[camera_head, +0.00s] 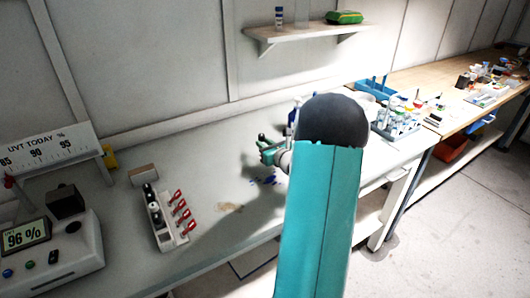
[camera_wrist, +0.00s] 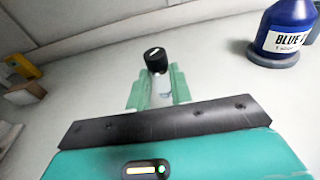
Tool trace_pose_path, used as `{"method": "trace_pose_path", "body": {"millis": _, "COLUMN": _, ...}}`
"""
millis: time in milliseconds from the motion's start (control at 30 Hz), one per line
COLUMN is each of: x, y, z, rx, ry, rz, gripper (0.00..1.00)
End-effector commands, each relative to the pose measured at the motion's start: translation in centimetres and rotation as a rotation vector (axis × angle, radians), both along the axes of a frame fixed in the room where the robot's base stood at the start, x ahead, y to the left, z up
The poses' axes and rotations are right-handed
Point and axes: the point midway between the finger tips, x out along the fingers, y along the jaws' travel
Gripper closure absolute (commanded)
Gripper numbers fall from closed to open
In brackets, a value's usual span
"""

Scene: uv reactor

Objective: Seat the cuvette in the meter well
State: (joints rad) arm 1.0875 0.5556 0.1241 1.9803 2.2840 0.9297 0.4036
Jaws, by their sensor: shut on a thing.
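The cuvette (camera_wrist: 160,82) is a clear vial with a black cap, upright between the green fingers of my gripper (camera_wrist: 159,90) in the wrist view. My gripper is shut on it. In the head view my gripper (camera_head: 268,150) is over the middle of the bench, partly hidden by my arm, and the cuvette is hard to make out there. The meter (camera_head: 75,262), a pale box with a "96 %" display, stands at the lower left, well away from my gripper. A black square block (camera_head: 66,201) is on its top; I cannot see into the well.
A white rack (camera_head: 170,236) with black-capped vials and red-handled pieces stands right of the meter. A "UVT TODAY %" scale board (camera_head: 45,150) is behind. A blue bottle (camera_wrist: 285,30) stands close to my gripper's right. A tan block (camera_head: 143,174) lies near the wall.

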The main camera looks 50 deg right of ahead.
Motion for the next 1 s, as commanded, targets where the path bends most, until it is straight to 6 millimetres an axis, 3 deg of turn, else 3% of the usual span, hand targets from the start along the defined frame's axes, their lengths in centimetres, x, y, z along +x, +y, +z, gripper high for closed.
{"method": "trace_pose_path", "body": {"millis": 267, "x": 0.3, "y": -0.3, "z": -3.5, "rx": 0.004, "ry": 0.001, "rz": -0.001, "gripper": 1.00}}
{"method": "trace_pose_path", "body": {"millis": 633, "x": 0.3, "y": -0.3, "z": -3.9, "rx": 0.001, "ry": 0.001, "rz": 0.001, "gripper": 1.00}}
{"method": "trace_pose_path", "body": {"millis": 667, "x": 0.3, "y": -0.3, "z": -3.9, "rx": 0.000, "ry": 0.001, "rz": 0.000, "gripper": 0.75}}
{"method": "trace_pose_path", "body": {"millis": 767, "x": 0.3, "y": -0.3, "z": -3.8, "rx": 0.000, "ry": 0.001, "rz": 0.000, "gripper": 0.57}}
{"method": "trace_pose_path", "body": {"millis": 1000, "x": 0.3, "y": -0.2, "z": -3.8, "rx": 0.001, "ry": 0.001, "rz": 0.000, "gripper": 0.57}}
